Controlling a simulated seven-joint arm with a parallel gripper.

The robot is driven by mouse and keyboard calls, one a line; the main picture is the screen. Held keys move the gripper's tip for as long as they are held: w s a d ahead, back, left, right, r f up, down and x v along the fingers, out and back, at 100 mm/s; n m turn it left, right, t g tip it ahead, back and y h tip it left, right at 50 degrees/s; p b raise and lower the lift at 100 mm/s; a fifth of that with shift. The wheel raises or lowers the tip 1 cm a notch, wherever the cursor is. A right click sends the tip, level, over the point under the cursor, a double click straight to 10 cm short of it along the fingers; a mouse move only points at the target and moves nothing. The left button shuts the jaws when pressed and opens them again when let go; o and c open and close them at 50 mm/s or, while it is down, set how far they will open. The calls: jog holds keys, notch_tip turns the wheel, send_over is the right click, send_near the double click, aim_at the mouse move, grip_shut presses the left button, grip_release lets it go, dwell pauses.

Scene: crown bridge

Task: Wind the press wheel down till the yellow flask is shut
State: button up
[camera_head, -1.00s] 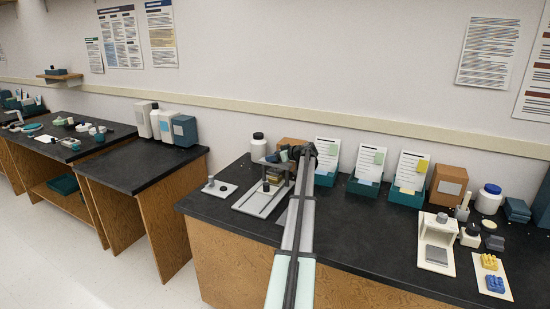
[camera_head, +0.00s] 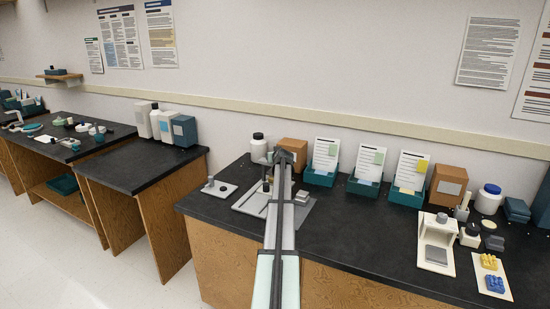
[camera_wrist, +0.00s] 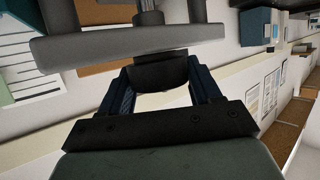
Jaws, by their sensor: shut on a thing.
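The press stands on the dark bench, largely hidden by my arm in the head view; its pale base plate (camera_head: 247,205) shows at the left. In the wrist view, its grey crossbar (camera_wrist: 120,42) runs across the top. My gripper (camera_wrist: 160,84) has its two dark blue fingers on either side of a black round part (camera_wrist: 160,70), apparently the press wheel, just below the crossbar. The gripper is shut on it. In the head view, my gripper end is at the press top, hidden behind my wrist. The yellow flask cannot be made out; my arm covers that area.
A small white plate with a grey piece (camera_head: 211,184) lies left of the press. A white bottle with a black lid (camera_head: 258,149) and a brown box (camera_head: 292,151) stand behind. Teal trays with cards (camera_head: 320,177) are to the right. The front bench edge is clear.

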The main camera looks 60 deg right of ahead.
jog(key=shift+m+g+h, duration=1.1)
jog(key=shift+m+g, duration=1.1)
jog(key=shift+g, duration=0.2)
jog(key=shift+m+g, duration=1.7)
jog(key=shift+g, duration=0.2)
jog(key=shift+m+g, duration=0.4)
jog(key=shift+g, duration=0.1)
jog(key=shift+f, duration=0.1)
jog(key=o, duration=1)
jog(key=v, duration=1.3)
jog(key=shift+s+a, duration=0.1)
jog(key=shift+a, duration=0.4)
